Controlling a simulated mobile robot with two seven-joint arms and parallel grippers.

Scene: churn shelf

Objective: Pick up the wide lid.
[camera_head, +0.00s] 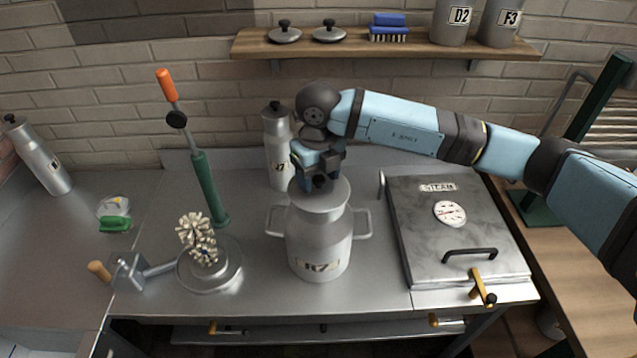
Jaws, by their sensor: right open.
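A large grey metal churn (319,245) marked R7 stands upright on the steel bench, with a handle on each side. A wide pale grey lid (335,202) sits on its mouth. My right gripper (320,184) points down at the middle of this lid. It is open, with its fingers at the dark knob, and it partly hides the knob and the lid's back. I cannot tell whether the fingers touch the knob. My left gripper is not in view.
Two smaller lids (328,34) with black knobs lie on the wall shelf (400,50). A bottle (276,150) stands behind the churn.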

